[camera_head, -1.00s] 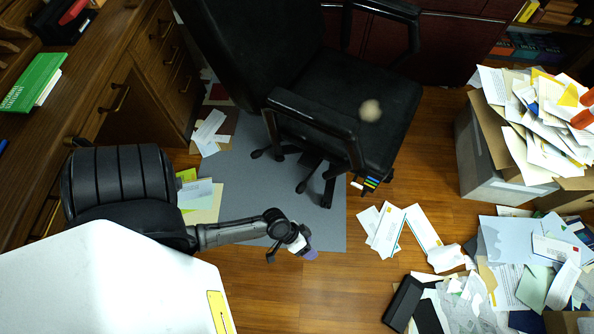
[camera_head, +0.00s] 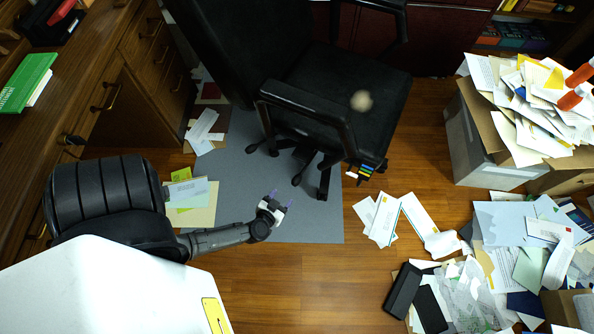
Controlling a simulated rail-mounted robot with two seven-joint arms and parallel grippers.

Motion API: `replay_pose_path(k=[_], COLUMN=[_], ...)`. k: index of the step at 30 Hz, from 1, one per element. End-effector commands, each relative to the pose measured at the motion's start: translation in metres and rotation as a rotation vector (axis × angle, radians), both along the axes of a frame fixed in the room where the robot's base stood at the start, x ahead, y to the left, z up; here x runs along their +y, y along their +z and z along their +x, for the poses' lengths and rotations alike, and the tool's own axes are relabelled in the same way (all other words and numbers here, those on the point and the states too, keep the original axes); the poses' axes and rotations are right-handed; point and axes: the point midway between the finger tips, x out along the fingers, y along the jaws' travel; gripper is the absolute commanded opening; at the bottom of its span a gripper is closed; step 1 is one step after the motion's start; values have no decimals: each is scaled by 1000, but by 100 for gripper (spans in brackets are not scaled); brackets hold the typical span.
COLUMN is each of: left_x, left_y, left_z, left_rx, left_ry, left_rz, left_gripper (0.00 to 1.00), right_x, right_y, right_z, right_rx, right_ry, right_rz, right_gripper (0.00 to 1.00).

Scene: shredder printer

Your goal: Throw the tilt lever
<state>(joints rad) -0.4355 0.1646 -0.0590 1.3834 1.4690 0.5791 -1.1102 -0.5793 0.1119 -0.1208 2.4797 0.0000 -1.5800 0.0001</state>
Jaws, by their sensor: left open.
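The black office chair (camera_head: 345,85) stands at the top middle, its seat facing up and its backrest to the left. A small piece with coloured stripes and a pale end (camera_head: 365,172) sticks out under the front corner of its seat. I cannot tell for sure whether this is the tilt lever; no other lever shows clearly. My left gripper (camera_head: 281,198) is open and empty over the grey mat. My right gripper is out of view.
The chair's dark wheeled legs (camera_head: 325,180) stand close above and right of my left gripper on the grey mat (camera_head: 230,165). Envelopes (camera_head: 385,218) litter the wood floor. An overfull paper bin (camera_head: 470,145) stands right. A wooden desk (camera_head: 65,110) is left.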

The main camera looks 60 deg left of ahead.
Motion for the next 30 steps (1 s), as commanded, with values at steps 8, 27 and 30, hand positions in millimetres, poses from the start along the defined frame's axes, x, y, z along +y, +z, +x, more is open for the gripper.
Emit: replay_pose_path(k=[8,27,30], left_x=[25,63,64], left_y=[-24,-49,-49], left_z=[40,98,99], left_rx=[-5,-3,-2], left_ry=[-1,-1,-1], left_rz=[0,-1,-2], left_gripper=[61,61,61], right_x=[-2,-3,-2], right_y=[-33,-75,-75], right_z=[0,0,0], right_rx=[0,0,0], right_ry=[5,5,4], right_rz=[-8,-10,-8], right_gripper=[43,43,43])
